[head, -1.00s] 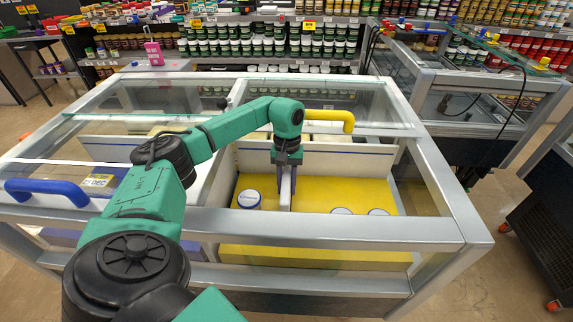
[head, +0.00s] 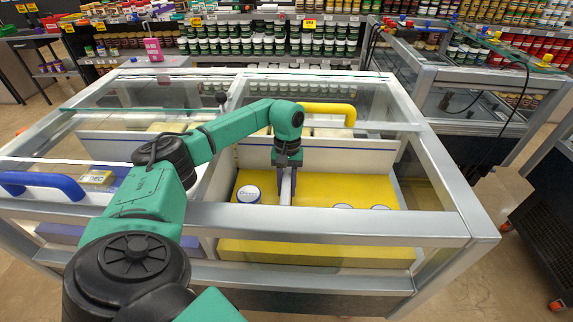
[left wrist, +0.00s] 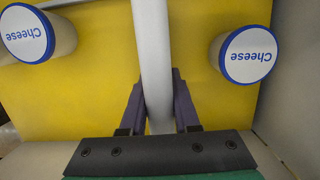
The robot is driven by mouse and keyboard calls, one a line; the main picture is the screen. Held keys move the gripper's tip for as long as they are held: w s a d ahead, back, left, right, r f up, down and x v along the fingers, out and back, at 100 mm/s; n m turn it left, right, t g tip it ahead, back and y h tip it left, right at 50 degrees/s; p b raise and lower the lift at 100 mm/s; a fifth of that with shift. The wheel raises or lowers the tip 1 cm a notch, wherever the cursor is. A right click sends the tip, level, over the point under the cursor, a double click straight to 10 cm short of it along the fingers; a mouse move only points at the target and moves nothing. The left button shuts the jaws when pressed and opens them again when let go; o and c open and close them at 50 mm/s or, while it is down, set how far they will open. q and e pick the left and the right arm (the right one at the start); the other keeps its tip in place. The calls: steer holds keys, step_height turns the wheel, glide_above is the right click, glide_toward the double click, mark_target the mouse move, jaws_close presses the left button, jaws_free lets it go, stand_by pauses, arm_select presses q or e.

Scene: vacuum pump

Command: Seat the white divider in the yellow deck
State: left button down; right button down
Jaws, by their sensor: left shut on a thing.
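The white divider (head: 285,191) is a narrow light panel standing over the yellow deck (head: 310,196) inside the freezer case. In the left wrist view the divider (left wrist: 154,60) runs between the two fingers of my left gripper (left wrist: 158,105), which is shut on it. In the head view my left gripper (head: 287,162) hangs straight down over the deck. The divider's lower edge is at or just above the deck; I cannot tell whether it is seated. My right gripper is not in view.
A white and blue cheese tub (head: 248,194) stands left of the divider; two more tubs (head: 343,207) and (head: 380,208) are on its right. The case's metal front rail (head: 330,224), glass lids, yellow handle (head: 330,109) and blue handle (head: 42,184) surround the opening.

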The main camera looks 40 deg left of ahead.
arm_select(q)
steer(key=shift+w+f+b, duration=0.1)
steer(key=shift+f+b, duration=0.5)
steer(key=shift+f, duration=0.2)
steer(key=c, duration=0.6)
jaws_free()
steer(key=shift+o, duration=0.2)
steer(key=shift+r, duration=0.1)
steer(key=s+d+p+v, duration=0.1)
steer(key=p+v, duration=0.6)
steer(key=v, duration=0.2)
steer(key=s+d+r+p+v, duration=0.1)
steer(key=s+p+v, duration=0.1)
steer(key=p+v, duration=0.5)
steer(key=v, duration=0.3)
steer(key=shift+s+d+r+p, duration=0.15)
steer(key=shift+s+d+p, duration=0.05)
steer(key=shift+p, duration=0.15)
